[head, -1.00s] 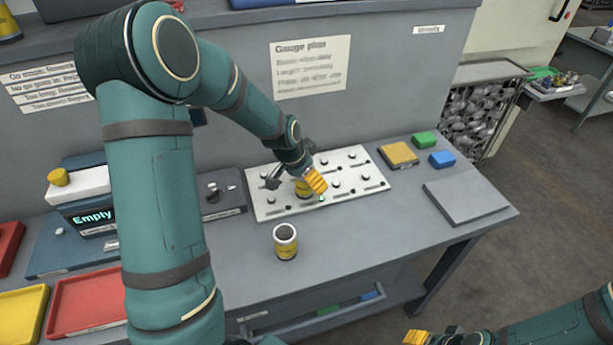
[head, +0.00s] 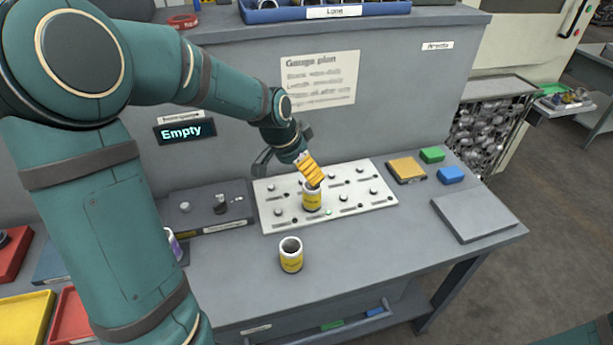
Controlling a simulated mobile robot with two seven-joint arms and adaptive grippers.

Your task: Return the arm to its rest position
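My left arm comes in from the left, and its gripper (head: 290,172) is over the white pegged plate (head: 350,205). Its fingers look spread, with a yellow pad on the right finger and a dark finger on the left. A yellow-banded cylinder (head: 312,200) stands upright on the plate just below the yellow finger. I see nothing held, though the finger partly overlaps the cylinder's top in the picture. My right gripper is out of view; only a bit of teal arm shows at the bottom right corner.
A second yellow-banded hollow cylinder (head: 291,256) stands on the bench in front of the plate. A dark fixture (head: 205,212) lies left of the plate. Yellow, green (head: 432,155) and blue (head: 451,175) blocks and a grey slab (head: 475,215) lie to the right.

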